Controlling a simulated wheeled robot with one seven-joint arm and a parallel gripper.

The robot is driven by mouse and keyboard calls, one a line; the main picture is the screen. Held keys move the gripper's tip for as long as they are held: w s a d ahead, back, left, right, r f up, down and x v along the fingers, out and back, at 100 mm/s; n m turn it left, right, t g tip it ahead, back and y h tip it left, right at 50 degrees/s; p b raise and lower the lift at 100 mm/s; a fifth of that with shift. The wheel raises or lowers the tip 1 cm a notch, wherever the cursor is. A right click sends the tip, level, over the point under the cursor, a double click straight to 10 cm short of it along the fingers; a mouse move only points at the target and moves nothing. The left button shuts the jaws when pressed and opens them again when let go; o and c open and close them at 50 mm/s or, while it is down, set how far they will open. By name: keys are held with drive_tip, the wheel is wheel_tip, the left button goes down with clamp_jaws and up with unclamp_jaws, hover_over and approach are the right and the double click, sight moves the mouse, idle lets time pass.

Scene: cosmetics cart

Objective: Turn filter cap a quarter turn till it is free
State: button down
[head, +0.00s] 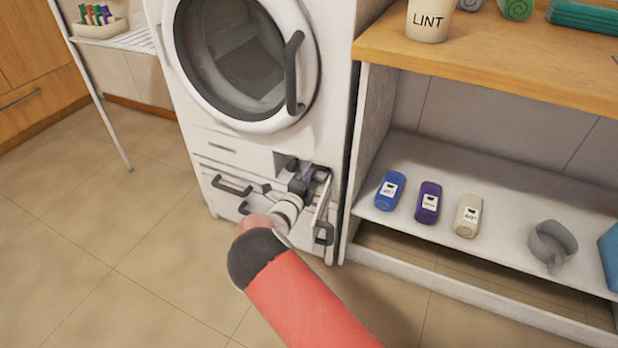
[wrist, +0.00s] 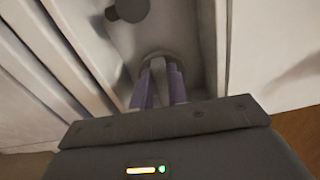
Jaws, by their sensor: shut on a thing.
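The white washing machine (head: 240,145) stands in the middle of the head view, with an open compartment low at its right. My gripper (head: 312,176) reaches into this compartment. In the wrist view my gripper (wrist: 160,88) has its two purple fingers shut on the upright grip bar of the grey filter cap (wrist: 163,62). The cap sits in the back wall of the recess. The fingers hide part of it, and I cannot tell how far it is turned. In the head view my gripper hides the cap.
The open flap (head: 322,218) stands beside my gripper. A dark round knob (wrist: 130,8) is near the cap. Drawer handles (head: 232,185) lie to the left. A shelf (head: 480,190) at right holds several bottles and a grey jug (head: 552,247). The floor at left is clear.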

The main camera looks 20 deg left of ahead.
drive_tip(key=c, duration=1.4)
unclamp_jaws()
drive_tip(key=shift+o, duration=0.2)
drive_tip(key=shift+s, duration=0.1)
drive_tip(key=s, duration=0.7)
drive_tip(key=shift+s+a, duration=0.35)
